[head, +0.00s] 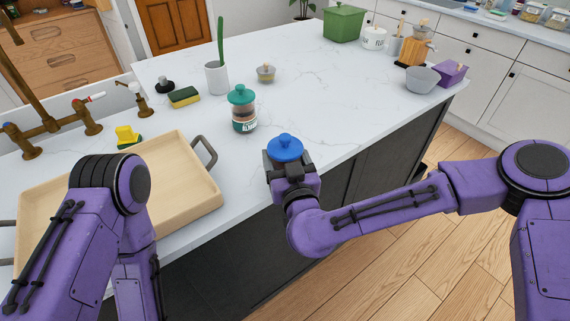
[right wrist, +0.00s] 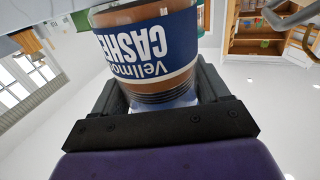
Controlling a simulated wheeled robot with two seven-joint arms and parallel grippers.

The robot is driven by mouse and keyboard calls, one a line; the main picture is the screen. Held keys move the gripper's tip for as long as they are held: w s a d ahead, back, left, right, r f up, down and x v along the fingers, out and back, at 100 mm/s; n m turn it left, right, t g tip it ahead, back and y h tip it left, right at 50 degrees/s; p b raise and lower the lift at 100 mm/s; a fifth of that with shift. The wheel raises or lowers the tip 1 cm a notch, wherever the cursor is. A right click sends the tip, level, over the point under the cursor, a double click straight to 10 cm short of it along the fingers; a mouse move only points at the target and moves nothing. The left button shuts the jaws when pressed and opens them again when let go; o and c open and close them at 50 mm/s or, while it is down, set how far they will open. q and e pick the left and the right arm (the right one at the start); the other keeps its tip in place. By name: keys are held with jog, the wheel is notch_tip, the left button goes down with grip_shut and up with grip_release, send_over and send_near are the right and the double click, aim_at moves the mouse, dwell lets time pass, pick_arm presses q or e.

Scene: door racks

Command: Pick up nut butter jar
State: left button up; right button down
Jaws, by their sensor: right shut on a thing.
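The nut butter jar has a blue lid (head: 285,147) in the head view. In the right wrist view the jar (right wrist: 150,50) fills the top middle, with brown contents and a blue label reading "CASHE" upside down. My right gripper (head: 287,166) is shut on the jar at the counter's front edge. The gripper hides most of the jar's body in the head view, and I cannot tell whether its base touches the counter. My left arm comes in at the lower left, and its gripper is out of view.
A teal-lidded jar (head: 243,110) stands behind the held jar. A wooden tray (head: 190,150) with grey handles lies to the left. A white cup (head: 217,78), a small glass jar (head: 266,73) and a sponge (head: 184,97) stand farther back.

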aim_at(286, 149)
jog(key=shift+r+p, duration=0.45)
jog(key=shift+r, duration=0.05)
notch_tip(286, 149, up, 3)
jog(key=p, duration=0.2)
jog(key=shift+f+p, duration=0.1)
jog(key=shift+p, duration=0.2)
jog(key=s+a+r+p, duration=0.4)
jog(key=s+r+p, duration=0.2)
jog(key=s+r, duration=0.3)
jog(key=s, duration=0.4)
jog(key=shift+s+a+r, duration=0.15)
jog(key=shift+a, duration=0.05)
